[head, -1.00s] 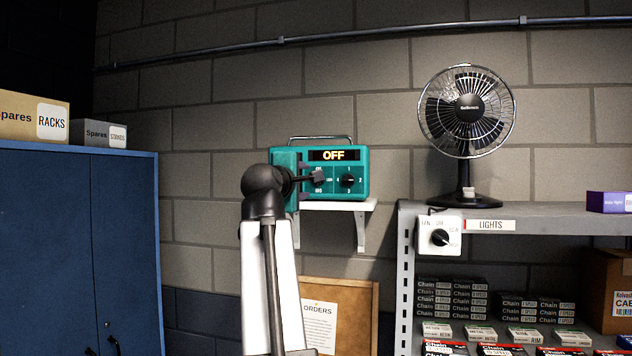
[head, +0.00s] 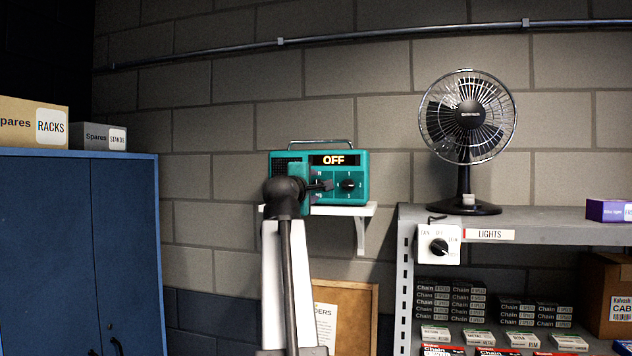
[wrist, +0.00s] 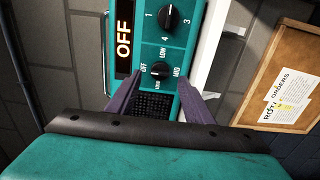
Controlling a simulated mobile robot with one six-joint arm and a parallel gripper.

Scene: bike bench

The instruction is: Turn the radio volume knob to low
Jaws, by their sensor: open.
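The teal radio (head: 361,171) stands on a small white wall shelf, and its display reads OFF. In the wrist view the radio (wrist: 185,45) appears turned on its side. Its black volume knob (wrist: 160,71) sits among labels OFF, LOW and MID, with a fourth label partly hidden. A second black knob (wrist: 170,17) with number labels is beyond it; this one also shows in the head view (head: 348,185). My gripper (wrist: 160,77) is open, its purple fingers on either side of the volume knob. I cannot tell whether they touch it. In the head view my arm partly covers the radio's left side.
The white shelf (head: 362,211) is under the radio. A blue cabinet (head: 60,250) is at left. A cork board (wrist: 275,75) hangs below the radio.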

